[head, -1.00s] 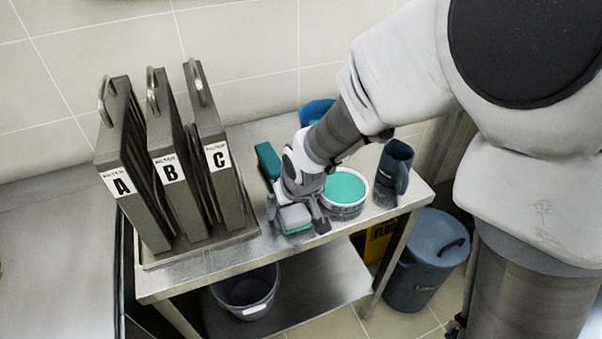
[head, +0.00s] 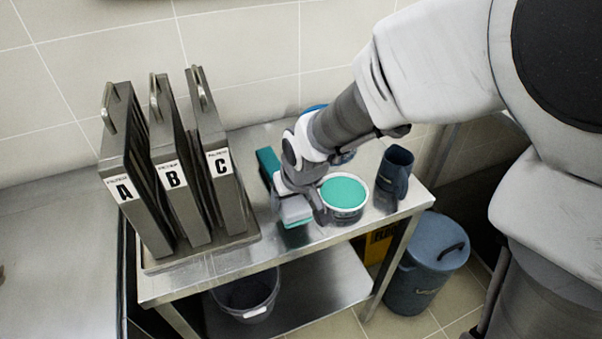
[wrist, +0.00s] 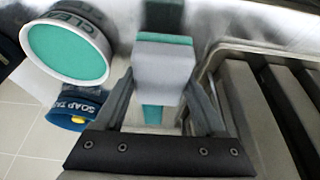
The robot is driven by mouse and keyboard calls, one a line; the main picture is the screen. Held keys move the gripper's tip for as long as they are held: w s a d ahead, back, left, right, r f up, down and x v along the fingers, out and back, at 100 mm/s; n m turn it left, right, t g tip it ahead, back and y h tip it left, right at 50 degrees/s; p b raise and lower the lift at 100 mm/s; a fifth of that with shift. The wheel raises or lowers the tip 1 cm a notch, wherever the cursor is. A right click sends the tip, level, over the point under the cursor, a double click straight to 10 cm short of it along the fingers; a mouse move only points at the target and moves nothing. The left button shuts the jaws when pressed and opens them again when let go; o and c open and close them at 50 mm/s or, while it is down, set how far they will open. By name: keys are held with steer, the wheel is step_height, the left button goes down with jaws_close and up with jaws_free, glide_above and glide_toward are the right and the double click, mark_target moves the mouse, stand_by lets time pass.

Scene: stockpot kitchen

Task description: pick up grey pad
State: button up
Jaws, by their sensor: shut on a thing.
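The grey pad (head: 295,210) has a pale grey body with a teal layer. It is between the fingers of my gripper (head: 297,207), over the front part of the steel table. In the wrist view the pad (wrist: 163,72) sits between the two fingers of my gripper (wrist: 163,100), which are shut on it from both sides. Teal shows at its far edge and below it. I cannot tell how much gap there is between the pad and the tabletop.
A round tub with teal contents (head: 344,190) stands close right of my gripper, with a dark blue jug (head: 395,170) beyond. A teal block (head: 268,164) is just left. Filters A, B and C (head: 222,162) stand in a tray further left. A blue soap-tabs tub (wrist: 74,118) is behind.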

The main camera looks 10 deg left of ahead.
steer(key=d+r+p, duration=0.1)
steer(key=d+r, duration=0.6)
steer(key=d, duration=0.4)
steer(key=shift+d, duration=0.35)
steer(key=o, duration=0.9)
steer(key=c, duration=0.6)
steer(key=shift+w+d+p, duration=0.1)
steer(key=shift+p, duration=0.2)
